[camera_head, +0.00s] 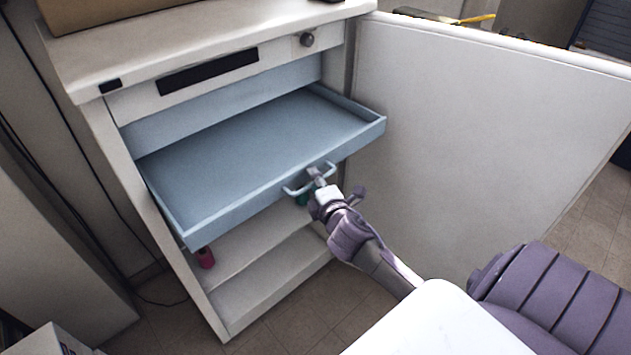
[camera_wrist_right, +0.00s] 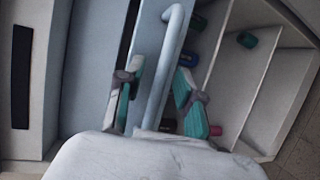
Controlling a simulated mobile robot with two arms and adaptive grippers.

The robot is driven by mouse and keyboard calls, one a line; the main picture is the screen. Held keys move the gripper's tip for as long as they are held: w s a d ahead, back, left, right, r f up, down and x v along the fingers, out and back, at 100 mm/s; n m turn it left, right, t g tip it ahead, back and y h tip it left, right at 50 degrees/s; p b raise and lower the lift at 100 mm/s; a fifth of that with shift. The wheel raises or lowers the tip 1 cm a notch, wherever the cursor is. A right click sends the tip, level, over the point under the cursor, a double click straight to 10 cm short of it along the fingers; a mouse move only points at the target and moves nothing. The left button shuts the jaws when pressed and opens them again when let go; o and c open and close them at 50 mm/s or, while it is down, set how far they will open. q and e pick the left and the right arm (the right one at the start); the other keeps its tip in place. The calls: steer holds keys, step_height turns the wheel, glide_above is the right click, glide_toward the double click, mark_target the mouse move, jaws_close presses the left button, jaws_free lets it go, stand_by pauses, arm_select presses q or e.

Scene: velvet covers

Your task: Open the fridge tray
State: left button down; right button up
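The light-blue fridge tray (camera_head: 255,135) is pulled well out of the white fridge (camera_head: 120,180) and is empty. Its pale bar handle (camera_head: 300,188) is on the front face, and shows in the right wrist view (camera_wrist_right: 160,65). My right gripper (camera_head: 318,178) is at the handle. In the right wrist view its two teal-padded fingers (camera_wrist_right: 155,88) stand apart on either side of the handle bar, with gaps visible; it is open around the bar and not clamped on it. My left gripper is not in view.
The fridge door (camera_head: 480,130) stands wide open on the right. Below the tray are shelves (camera_head: 265,285) with a pink can (camera_head: 205,257) and several other cans in the right wrist view. A box (camera_head: 100,12) sits on top. Tiled floor is clear in front.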

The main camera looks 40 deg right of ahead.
steer(key=shift+s, duration=0.1)
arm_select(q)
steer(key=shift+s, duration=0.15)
arm_select(e)
steer(key=v, duration=1.1)
steer(key=shift+s+a, duration=0.15)
steer(key=shift+s, duration=0.2)
steer(key=shift+r, duration=0.15)
